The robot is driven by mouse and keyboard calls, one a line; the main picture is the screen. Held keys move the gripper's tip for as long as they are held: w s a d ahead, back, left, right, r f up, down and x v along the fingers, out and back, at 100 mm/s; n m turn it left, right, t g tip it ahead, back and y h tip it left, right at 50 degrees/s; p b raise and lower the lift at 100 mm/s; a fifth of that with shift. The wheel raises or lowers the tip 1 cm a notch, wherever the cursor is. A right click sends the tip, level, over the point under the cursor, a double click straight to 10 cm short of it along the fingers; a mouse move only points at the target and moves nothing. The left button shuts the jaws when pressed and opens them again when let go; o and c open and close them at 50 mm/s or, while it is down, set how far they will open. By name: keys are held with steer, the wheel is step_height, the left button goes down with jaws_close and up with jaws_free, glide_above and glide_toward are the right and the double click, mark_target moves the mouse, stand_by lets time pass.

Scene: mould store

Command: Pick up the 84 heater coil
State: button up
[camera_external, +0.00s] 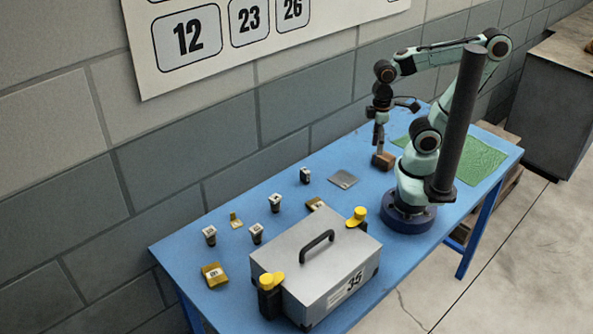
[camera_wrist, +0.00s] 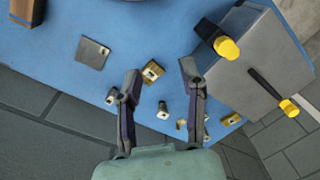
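Several small dark cylindrical pieces with pale labelled tops stand on the blue table, among them one at the back (camera_external: 304,176), one in the middle (camera_external: 275,203), one nearer the front (camera_external: 256,233) and one at the left (camera_external: 209,235). Their numbers are too small to read, so I cannot tell which piece is the 84 heater coil. In the wrist view, one dark piece (camera_wrist: 112,96) is beside the left finger and another (camera_wrist: 163,110) shows between the fingers. My gripper (camera_wrist: 160,78) is open and empty; it also shows in the external view (camera_external: 378,140), above the table near a brown block.
A grey case (camera_external: 315,272) marked 35, with yellow latches, stands at the front. Brass-coloured pieces lie at the left (camera_external: 214,275), beside the case (camera_external: 315,204) and behind (camera_external: 236,220). A grey plate (camera_external: 342,179), brown block (camera_external: 383,160) and green mat (camera_external: 480,160) are farther right.

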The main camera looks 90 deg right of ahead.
steer(key=o, duration=0.4)
